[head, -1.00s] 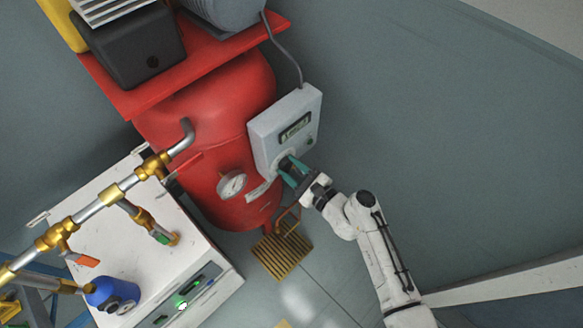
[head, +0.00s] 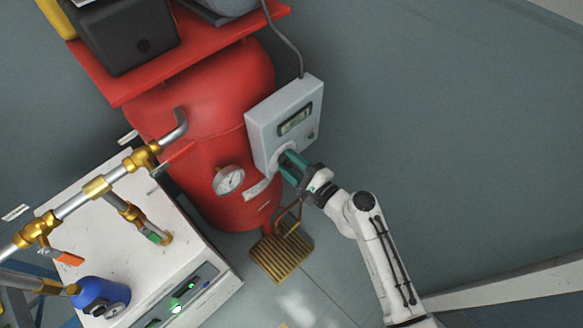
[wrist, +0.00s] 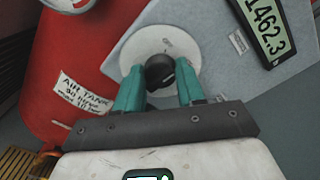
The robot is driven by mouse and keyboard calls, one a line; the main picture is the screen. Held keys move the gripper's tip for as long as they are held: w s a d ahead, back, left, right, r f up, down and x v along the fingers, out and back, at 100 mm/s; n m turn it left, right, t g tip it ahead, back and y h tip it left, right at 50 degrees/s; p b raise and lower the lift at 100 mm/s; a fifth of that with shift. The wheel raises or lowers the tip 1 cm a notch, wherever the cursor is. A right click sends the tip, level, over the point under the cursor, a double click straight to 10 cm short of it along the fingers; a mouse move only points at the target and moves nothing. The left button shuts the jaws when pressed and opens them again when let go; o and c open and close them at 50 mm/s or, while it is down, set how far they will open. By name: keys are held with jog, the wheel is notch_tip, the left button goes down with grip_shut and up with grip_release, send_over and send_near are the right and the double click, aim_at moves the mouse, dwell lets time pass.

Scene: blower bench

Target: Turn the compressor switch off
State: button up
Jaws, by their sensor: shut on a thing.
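The compressor's switch is a black rotary knob (wrist: 160,73) on a round white plate (wrist: 150,45), on the grey control box (head: 283,120) fixed to the red tank (head: 205,125). My gripper (wrist: 160,85) is shut on the knob, with one teal finger on each side of it in the wrist view. In the head view my gripper (head: 290,165) reaches the lower part of the box from the right, and its fingers hide most of the knob. Marks showing the knob's position are too small to read.
The box has a display (head: 296,121) that reads about 1462.3 in the wrist view. A pressure gauge (head: 229,179) sits on the tank left of the box. A white cabinet (head: 140,250) with brass piping stands at lower left. Floor and wall at right are clear.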

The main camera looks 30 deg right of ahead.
jog(key=n+b, duration=0.3)
jog(key=n, duration=0.1)
jog(key=shift+f+b, duration=0.3)
jog(key=shift+b, duration=0.1)
jog(key=shift+r+n+b, duration=0.1)
jog(key=shift+n+b, duration=0.95)
jog(key=shift+n, duration=0.55)
jog(key=o, duration=1)
jog(key=shift+o, duration=0.2)
jog(key=shift+r, duration=0.1)
jog(key=shift+s+d, duration=0.15)
jog(key=shift+s, duration=0.35)
jog(key=b+v, duration=0.2)
jog(key=v, duration=0.8)
jog(key=shift+w, duration=0.1)
